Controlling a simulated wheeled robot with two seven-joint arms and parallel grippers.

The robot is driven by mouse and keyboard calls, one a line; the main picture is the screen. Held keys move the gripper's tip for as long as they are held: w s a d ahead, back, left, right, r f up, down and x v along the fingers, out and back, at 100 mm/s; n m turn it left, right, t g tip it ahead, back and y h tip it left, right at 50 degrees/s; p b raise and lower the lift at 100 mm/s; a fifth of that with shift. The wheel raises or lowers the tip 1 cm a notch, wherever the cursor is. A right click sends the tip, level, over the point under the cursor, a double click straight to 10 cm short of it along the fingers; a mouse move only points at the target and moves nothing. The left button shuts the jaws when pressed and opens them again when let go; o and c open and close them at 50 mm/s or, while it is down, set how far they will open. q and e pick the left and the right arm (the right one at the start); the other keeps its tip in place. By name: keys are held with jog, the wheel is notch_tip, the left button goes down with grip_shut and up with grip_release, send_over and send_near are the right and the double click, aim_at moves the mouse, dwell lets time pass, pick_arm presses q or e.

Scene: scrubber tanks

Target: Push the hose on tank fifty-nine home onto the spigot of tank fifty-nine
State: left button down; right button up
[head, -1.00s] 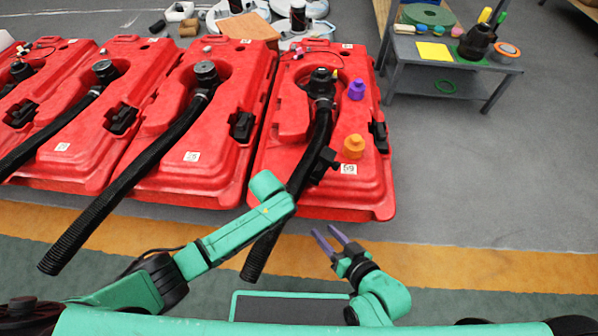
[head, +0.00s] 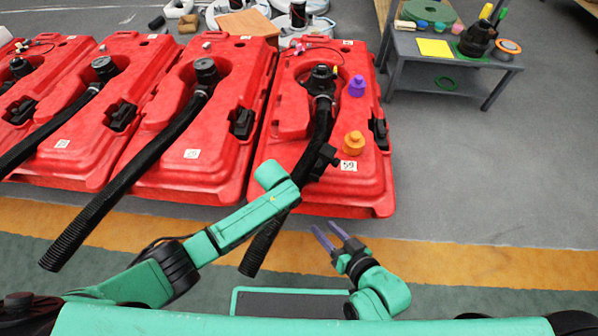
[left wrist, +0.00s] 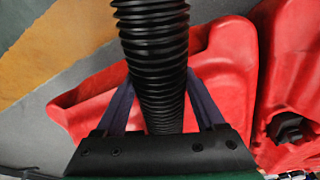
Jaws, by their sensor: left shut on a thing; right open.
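Tank fifty-nine (head: 372,190) is the red tank with the "59" label, the rightmost in the row. Its spigot area (head: 319,74) is a dark fitting in the recess near the far end. The black ribbed hose (head: 258,252) runs from there toward me, past the tank's near edge. How far it sits on the spigot cannot be told. My left gripper (left wrist: 160,82) is shut on the hose, one purple finger on each side in the left wrist view. In the head view its fingers are hidden. My right gripper (head: 323,226) is open and empty, off the tank's near edge.
A purple knob (head: 356,86) and an orange knob (head: 353,142) stand on the tank right of the hose. Similar red tanks with hoses stand to the left. A grey table (head: 455,53) is at back right. The floor right of the tank is clear.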

pick_arm(q)
jog(key=shift+w+b, duration=0.9)
jog(key=shift+w, duration=0.45)
jog(key=shift+w+d+b, duration=0.15)
jog(key=shift+w+b, duration=0.25)
jog(key=shift+w, duration=0.5)
jog(key=shift+r, duration=0.1)
jog(key=shift+w, duration=0.1)
